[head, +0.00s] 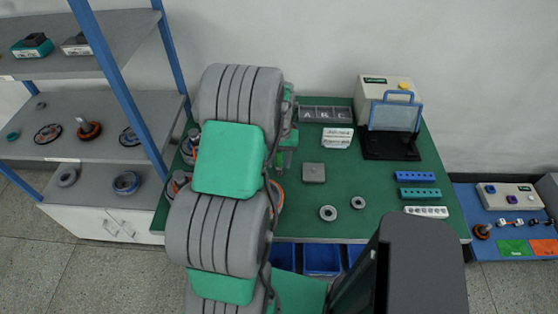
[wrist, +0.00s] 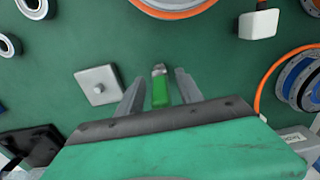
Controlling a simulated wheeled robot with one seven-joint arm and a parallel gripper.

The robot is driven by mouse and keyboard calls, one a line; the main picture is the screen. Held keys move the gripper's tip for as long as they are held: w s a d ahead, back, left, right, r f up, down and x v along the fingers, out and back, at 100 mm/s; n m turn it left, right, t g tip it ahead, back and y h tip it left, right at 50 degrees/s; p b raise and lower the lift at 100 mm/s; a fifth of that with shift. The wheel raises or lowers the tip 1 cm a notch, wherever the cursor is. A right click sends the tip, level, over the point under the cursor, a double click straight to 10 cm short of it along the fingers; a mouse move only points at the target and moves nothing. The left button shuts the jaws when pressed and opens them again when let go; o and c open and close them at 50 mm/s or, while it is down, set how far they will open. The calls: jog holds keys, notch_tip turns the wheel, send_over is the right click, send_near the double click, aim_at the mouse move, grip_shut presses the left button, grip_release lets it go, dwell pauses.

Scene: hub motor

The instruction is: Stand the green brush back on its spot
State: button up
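The green brush (wrist: 160,92), a small green piece with a grey top end, shows in the wrist view between the two fingers of my gripper (wrist: 159,77). Gaps show on both sides of it, so the fingers appear open around it and not touching. I cannot tell its height above the table from this view. In the head view my arm covers most of this area, and only a bit of green shows beside it. The brush's spot cannot be made out for certain.
A grey square block (head: 313,172) lies on the green table (head: 335,205), with two rings to its front. Blue, teal and white hole strips (head: 420,193) lie at the right. A beige box (head: 388,88) stands behind. Orange-rimmed wheels (wrist: 173,8) lie near my gripper.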

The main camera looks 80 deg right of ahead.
jog(key=shift+r+p, duration=0.3)
jog(key=shift+r, duration=0.05)
jog(key=shift+d+r+b, duration=0.1)
jog(key=shift+r+b, duration=0.25)
notch_tip(320, 180, up, 11)
jog(key=shift+f+b, duration=0.1)
jog(key=shift+b, duration=1.05)
jog(key=w+a+r+n+t+h, duration=0.1)
jog(key=w+a+r+n, duration=0.2)
jog(key=w+a, duration=0.7)
jog(key=w+a+r+n, duration=0.35)
jog(key=w+a, duration=0.45)
jog(key=w, duration=0.4)
jog(key=w+a+n+t+y, duration=0.1)
jog(key=a+n, duration=0.8)
jog(key=a, duration=2)
jog(key=shift+w+a+t, duration=0.15)
jog(key=shift+w+t, duration=0.6)
jog(key=shift+t, duration=0.25)
